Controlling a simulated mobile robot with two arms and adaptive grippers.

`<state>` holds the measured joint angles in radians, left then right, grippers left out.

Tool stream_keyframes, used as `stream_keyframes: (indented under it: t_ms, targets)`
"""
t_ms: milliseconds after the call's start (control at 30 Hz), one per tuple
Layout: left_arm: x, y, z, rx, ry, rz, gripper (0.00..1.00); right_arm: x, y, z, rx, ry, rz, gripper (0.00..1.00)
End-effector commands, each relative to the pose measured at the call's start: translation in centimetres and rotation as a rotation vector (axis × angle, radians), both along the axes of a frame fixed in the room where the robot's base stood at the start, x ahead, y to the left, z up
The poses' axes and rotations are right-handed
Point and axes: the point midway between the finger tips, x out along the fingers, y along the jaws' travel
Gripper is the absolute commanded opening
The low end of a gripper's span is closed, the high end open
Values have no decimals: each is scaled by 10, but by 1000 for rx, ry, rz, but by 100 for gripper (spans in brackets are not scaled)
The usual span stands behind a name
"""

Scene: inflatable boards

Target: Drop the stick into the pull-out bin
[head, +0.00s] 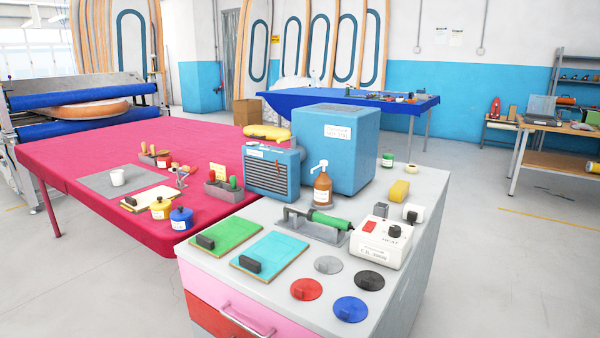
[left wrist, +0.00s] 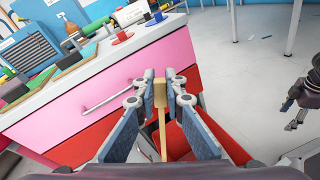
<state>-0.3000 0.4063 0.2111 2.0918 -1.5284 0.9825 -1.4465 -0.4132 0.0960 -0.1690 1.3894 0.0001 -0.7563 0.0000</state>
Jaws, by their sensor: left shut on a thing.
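In the left wrist view my left gripper (left wrist: 160,80) is shut on a thin tan stick (left wrist: 162,128). The stick runs from between the fingertips down toward the wrist. The gripper is in front of a grey-topped cabinet, over its pink front (left wrist: 105,85) with a bar handle. A red bin-like part (left wrist: 135,142) shows below and behind the fingers. The fingers partly hide it, so I cannot tell how far it is pulled out. In the head view a red front (head: 208,314) shows below the pink one. My right gripper (left wrist: 288,115) is at the right edge, its fingers apart.
The cabinet top (head: 300,268) holds green and cyan boards, coloured discs, a heat box (head: 382,240), a bottle and a blue machine (head: 333,150). A magenta table (head: 80,160) stands to the left.

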Motion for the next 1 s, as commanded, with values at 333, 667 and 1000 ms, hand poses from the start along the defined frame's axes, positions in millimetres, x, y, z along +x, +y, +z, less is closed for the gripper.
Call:
stream_keyframes:
  t_ms: [333, 667, 1000]
  targets:
    - [24, -25, -87, 0, 1, 8, 0, 50, 7, 42, 9, -71, -9, 59]
    - [44, -52, -155, 9, -4, 7, 0, 62, 7, 104, 14, -133, -16, 59]
    - [55, -69, -189, 20, -11, 4, 0, 51, 5, 147, 18, -168, -18, 59]
